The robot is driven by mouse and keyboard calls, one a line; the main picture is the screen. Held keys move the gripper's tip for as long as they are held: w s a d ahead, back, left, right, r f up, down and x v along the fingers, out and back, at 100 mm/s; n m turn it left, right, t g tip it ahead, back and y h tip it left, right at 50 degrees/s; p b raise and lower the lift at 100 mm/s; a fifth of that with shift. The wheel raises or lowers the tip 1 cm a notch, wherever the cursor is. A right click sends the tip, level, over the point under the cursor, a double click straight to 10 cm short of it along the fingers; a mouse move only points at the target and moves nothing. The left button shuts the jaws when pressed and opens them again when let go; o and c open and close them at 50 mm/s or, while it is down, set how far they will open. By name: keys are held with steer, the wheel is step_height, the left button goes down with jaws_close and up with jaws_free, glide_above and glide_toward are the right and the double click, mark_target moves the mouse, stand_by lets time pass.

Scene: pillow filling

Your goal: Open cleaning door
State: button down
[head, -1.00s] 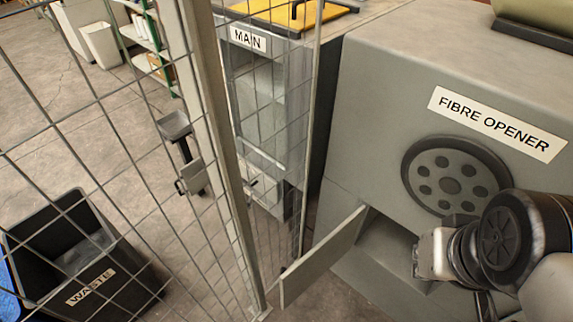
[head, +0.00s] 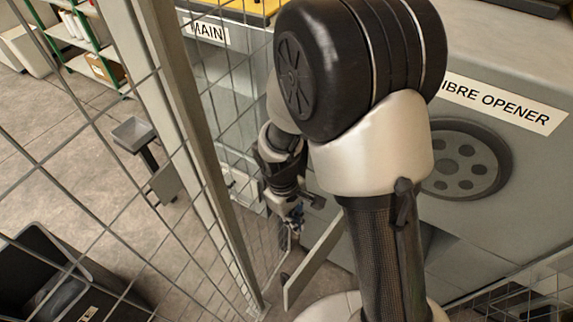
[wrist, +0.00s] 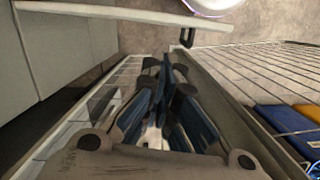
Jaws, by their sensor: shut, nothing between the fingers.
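The cleaning door is a pale grey panel (head: 316,258) low on the grey fibre opener (head: 510,200). It stands swung out from the machine front, with a dark handle near its outer end. In the wrist view the door (wrist: 115,10) crosses the top, with its dark handle (wrist: 188,37) hanging from it. My gripper (head: 292,222) is on the far left side of the door, between it and the mesh fence. In the wrist view my gripper (wrist: 165,68) is shut and empty, apart from the door. My arm hides the opening behind the door.
A mesh fence with a thick post (head: 190,130) stands close left of my gripper; its mesh shows at right in the wrist view (wrist: 270,75). A black bin (head: 40,280) is beyond the fence. The gap around the gripper is narrow.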

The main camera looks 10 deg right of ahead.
mark_target(313, 252)
step_height(313, 252, down, 16)
steer(key=s+n+b, duration=0.1)
steer(key=s+b, duration=0.1)
steer(key=b, duration=0.2)
steer(key=shift+s+d+g, duration=0.3)
steer(key=shift+s+g, duration=0.1)
steer(key=shift+d, duration=0.1)
